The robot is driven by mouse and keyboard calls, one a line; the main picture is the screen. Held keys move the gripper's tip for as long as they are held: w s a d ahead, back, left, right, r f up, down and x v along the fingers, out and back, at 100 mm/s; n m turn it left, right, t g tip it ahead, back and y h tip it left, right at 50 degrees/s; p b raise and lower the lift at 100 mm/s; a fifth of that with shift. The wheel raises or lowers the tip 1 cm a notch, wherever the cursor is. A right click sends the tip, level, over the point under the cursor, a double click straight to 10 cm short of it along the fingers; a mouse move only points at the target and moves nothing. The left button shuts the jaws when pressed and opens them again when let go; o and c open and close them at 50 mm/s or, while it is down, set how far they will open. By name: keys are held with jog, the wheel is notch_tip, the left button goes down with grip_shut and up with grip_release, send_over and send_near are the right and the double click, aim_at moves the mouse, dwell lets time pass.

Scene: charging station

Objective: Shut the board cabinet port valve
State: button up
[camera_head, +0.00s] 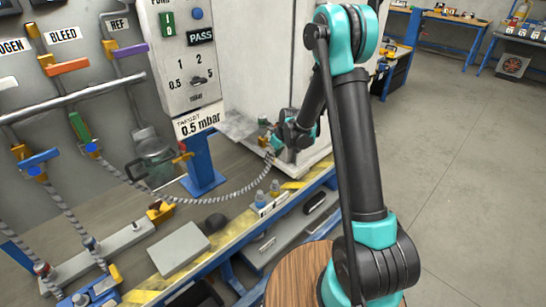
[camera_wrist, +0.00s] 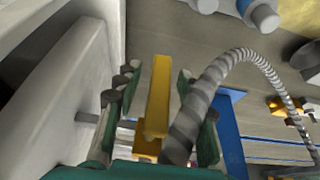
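The port valve shows in the wrist view as a yellow lever handle (camera_wrist: 158,95) beside the pale cabinet wall (camera_wrist: 65,95). A ribbed grey hose (camera_wrist: 225,72) curves away close to it and partly covers my right finger. My gripper (camera_wrist: 159,82) has its two dark green fingers apart, one on each side of the yellow handle. Gaps show between the handle and both fingers, so it is open around the handle, not closed on it. In the head view my gripper (camera_head: 272,142) is at the white cabinet (camera_head: 250,80), where the hose ends; the valve there is mostly hidden.
The hose (camera_head: 235,192) sags across the bench from the left to the cabinet. A blue post (camera_head: 203,165) with a yellow clamp stands left of my gripper. A panel (camera_head: 185,60) reads PASS. BLEED and REF valves are at upper left. Open floor lies right.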

grip_shut()
dwell(0.3)
jog(key=shift+s+a+g+y, duration=0.1)
jog(key=shift+s+g+y, duration=0.05)
jog(key=shift+g+y, duration=0.4)
jog(key=shift+s+a+r+m+g+y, duration=0.1)
jog(key=shift+s+a+m+g+y, duration=0.15)
jog(key=shift+g+y, duration=0.3)
jog(key=shift+s+a+r+m+g+y, duration=0.1)
jog(key=shift+s+a+m+g+y, duration=0.1)
jog(key=shift+g+y, duration=0.25)
grip_release()
jog(key=v, duration=0.7)
jog(key=shift+d+r, duration=0.15)
jog(key=shift+r, duration=0.05)
